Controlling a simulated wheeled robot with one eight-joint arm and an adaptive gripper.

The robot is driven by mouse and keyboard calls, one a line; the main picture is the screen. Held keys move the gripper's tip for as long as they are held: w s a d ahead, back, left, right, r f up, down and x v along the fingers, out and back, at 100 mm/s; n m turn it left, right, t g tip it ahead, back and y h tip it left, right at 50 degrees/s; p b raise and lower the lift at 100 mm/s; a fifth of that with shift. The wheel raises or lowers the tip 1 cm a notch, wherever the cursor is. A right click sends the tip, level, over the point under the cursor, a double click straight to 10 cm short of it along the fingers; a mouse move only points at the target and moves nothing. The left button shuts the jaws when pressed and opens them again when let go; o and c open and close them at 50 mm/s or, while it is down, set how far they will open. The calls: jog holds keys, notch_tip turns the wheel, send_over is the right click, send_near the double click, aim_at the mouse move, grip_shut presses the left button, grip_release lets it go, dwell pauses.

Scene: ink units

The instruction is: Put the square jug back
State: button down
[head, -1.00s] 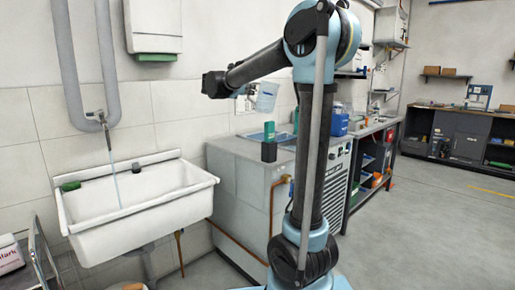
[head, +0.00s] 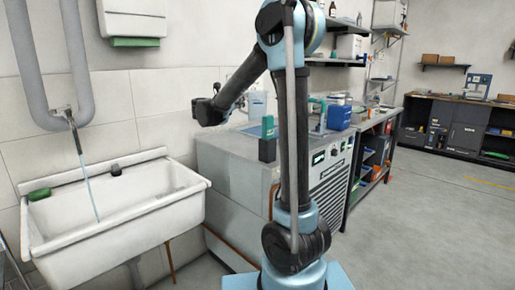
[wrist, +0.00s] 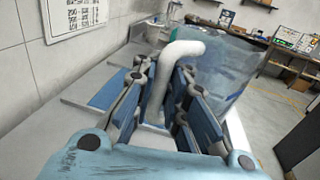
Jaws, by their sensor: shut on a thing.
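The square jug is a see-through bluish vessel with a white handle. In the wrist view the jug (wrist: 232,70) fills the upper right, slanted in the picture. My gripper (wrist: 166,88) has its two blue-padded fingers shut on the handle, one on each side. In the head view the jug (head: 258,103) appears small, close to the wall above the back of the grey counter. My gripper there is small and partly hidden by my arm. I cannot tell whether the jug's base touches anything.
The grey counter unit (head: 222,150) bears a green-and-black block (head: 267,140) near its front edge. A blue container (head: 339,117) stands to the right. A white sink (head: 120,215) is at the left. A wall sheet (wrist: 75,16) hangs nearby. The floor at right is clear.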

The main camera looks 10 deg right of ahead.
jog(key=f, duration=1.2)
jog(key=shift+s+d+f, duration=0.2)
jog(key=shift+f, duration=0.15)
jog(key=c, duration=1.6)
grip_release()
